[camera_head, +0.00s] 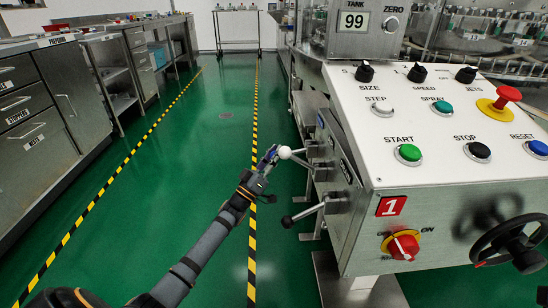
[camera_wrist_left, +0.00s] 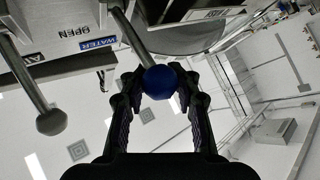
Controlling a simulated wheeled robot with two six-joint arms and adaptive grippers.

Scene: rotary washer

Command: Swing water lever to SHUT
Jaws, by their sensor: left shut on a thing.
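The water lever shows in the left wrist view as a metal rod (camera_wrist_left: 132,34) with a dark blue ball knob (camera_wrist_left: 159,82). The blue WATER label (camera_wrist_left: 97,43) and an OPEN label (camera_wrist_left: 74,32) are on the panel beside its base. My left gripper (camera_wrist_left: 160,90) is shut on the blue knob, one finger on each side. In the head view my left gripper (camera_head: 271,155) is at the machine's left side, and its fingers mostly hide the knob. No SHUT label is readable. My right gripper is not in view.
A neighbouring lever with a pale ball (camera_head: 285,153) is close beside my left gripper. A black-knobbed lever (camera_head: 287,222) sticks out nearer to me. The control panel (camera_head: 440,125) is to the right. The green floor (camera_head: 190,170) left of the levers is clear.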

